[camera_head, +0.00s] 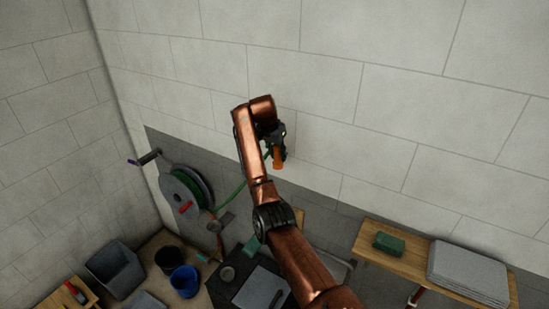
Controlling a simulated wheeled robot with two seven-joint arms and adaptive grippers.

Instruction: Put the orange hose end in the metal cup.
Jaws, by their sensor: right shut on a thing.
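The orange hose end (278,159) hangs below my right gripper (276,148), high in front of the block wall. My right gripper is shut on it. The green hose (232,196) runs from the hose end down left to the reel, partly hidden behind my arm. A small round grey container that looks like the metal cup (227,274) stands low in the picture on a dark surface, well below and left of the gripper. My left gripper is out of view.
A hose reel (186,192) with a crank is at the left wall corner. A blue bucket (185,280), a black bucket (168,260) and a grey bin (116,268) stand lower left. A wooden shelf (375,254) at right bears a green block (389,242) and grey sheets (467,270).

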